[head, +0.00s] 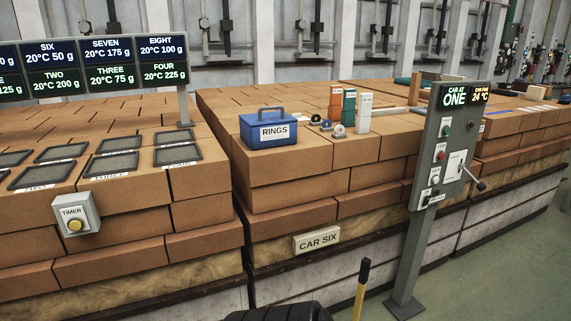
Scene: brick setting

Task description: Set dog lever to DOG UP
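A grey control post (436,200) stands at right in front of the brick stacks, with a display reading "CAR AT ONE" and 24 °C. A short lever with a dark knob (480,185) sticks out to the lower right from a white plate on it; the plate's lettering is too small to read. A yellow lever or handle with a black grip (362,287) rises at the bottom centre, leaning slightly right; its lower end is out of frame. No "DOG" label is readable, so I cannot tell which is the dog lever. Neither gripper is in view.
On top stand a blue box labelled "RINGS" (272,129) and small coloured blocks. A timer box (75,214) is at left. A dark rounded shape is at the bottom edge. Green floor is clear at right.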

